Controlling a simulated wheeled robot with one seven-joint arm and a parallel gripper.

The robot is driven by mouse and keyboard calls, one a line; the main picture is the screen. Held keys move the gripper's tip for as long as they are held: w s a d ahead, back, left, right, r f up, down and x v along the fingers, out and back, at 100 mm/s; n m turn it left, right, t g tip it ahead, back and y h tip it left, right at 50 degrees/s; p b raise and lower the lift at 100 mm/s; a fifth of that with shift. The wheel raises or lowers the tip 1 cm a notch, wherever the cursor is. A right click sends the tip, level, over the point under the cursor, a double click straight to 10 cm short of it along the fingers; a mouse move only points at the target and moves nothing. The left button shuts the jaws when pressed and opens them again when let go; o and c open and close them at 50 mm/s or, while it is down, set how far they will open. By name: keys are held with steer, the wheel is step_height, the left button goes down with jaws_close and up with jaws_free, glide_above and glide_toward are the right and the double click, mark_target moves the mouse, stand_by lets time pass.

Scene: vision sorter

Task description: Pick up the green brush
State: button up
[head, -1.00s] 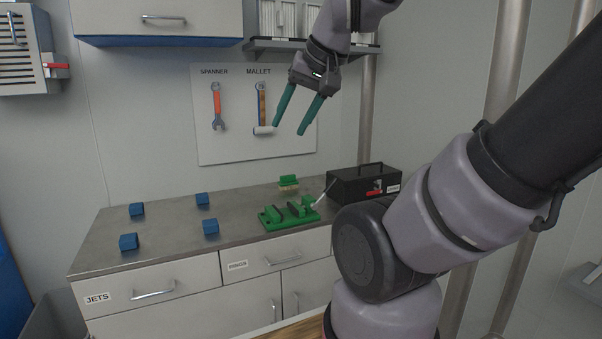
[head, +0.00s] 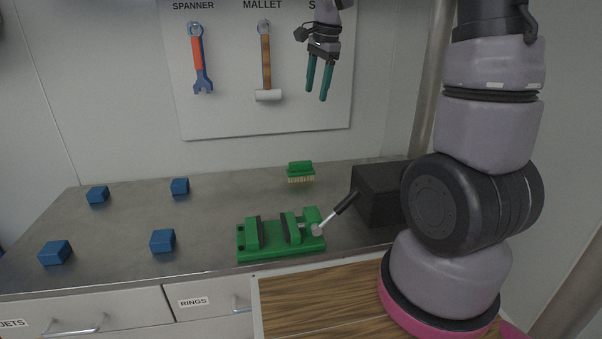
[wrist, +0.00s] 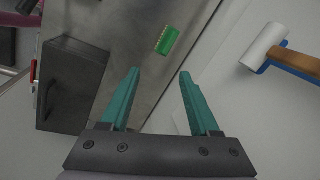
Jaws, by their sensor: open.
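The green brush (head: 300,169) stands on the grey metal worktop near the back wall, green body up and pale bristles down. It also shows in the wrist view (wrist: 166,41), beyond and between my fingertips. My gripper (head: 317,97) has teal fingers, spread apart and empty. It hangs above the worktop in front of the wall board, higher than the brush and a little to its right in the head view. In the wrist view my gripper (wrist: 159,72) points toward the worktop with a clear gap to the brush.
A black toolbox (head: 378,190) is to the right. Several blue blocks (head: 163,240) lie to the left. A mallet (head: 267,60) and a spanner (head: 199,60) hang on the board.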

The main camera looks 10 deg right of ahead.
steer(key=w+a+f+m+g+h, duration=0.1)
steer(key=w+a+f+m, duration=0.1)
steer(key=w+f, duration=0.35)
steer(key=w+a+f+m+g, duration=0.1)
steer(key=w+f+m, duration=0.15)
steer(key=f, duration=0.65)
glide_above(300, 162)
steer(key=f, duration=0.4)
steer(key=a+f, duration=0.1)
steer(key=f, duration=0.2)
steer(key=shift+s, duration=0.1)
steer(key=f, duration=0.1)
steer(key=d+f, duration=0.1)
steer(key=f, duration=0.2)
steer(key=shift+w+d+f, duration=0.15)
steer(key=shift+w+f, duration=0.1)
steer(key=shift+f, duration=0.5)
jaws_close()
